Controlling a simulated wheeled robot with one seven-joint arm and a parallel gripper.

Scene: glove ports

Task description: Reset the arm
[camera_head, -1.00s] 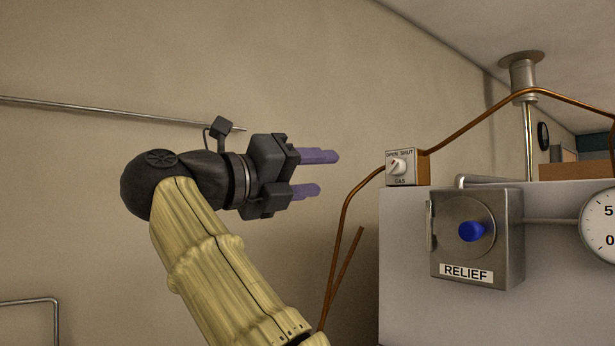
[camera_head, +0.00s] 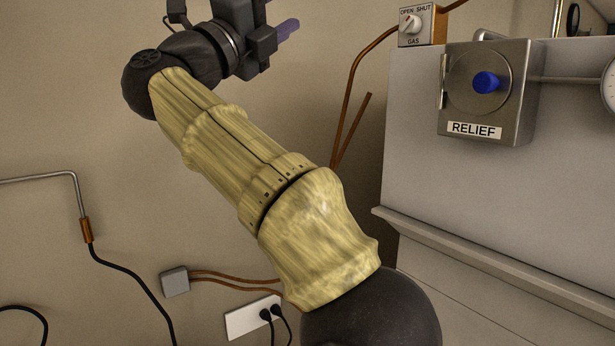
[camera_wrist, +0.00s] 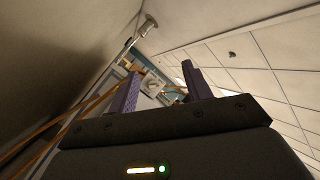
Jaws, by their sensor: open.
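My gripper (camera_head: 288,30) is at the top of the head view, partly cut off by the upper edge, with purple fingers pointing right. In the wrist view its two purple fingers (camera_wrist: 158,92) stand apart with nothing between them. My arm, in a yellowish sleeve, rises from the bottom right to the upper left in the head view. The gripper is left of the gas switch box (camera_head: 422,25) and the RELIEF box (camera_head: 517,95) with its blue knob (camera_head: 486,82), apart from both.
A grey cabinet (camera_head: 450,180) with a ledge (camera_head: 480,265) fills the right side. A copper pipe (camera_head: 353,85) runs up the wall beside it. A wall socket (camera_head: 243,319) with plugs and cables is low down.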

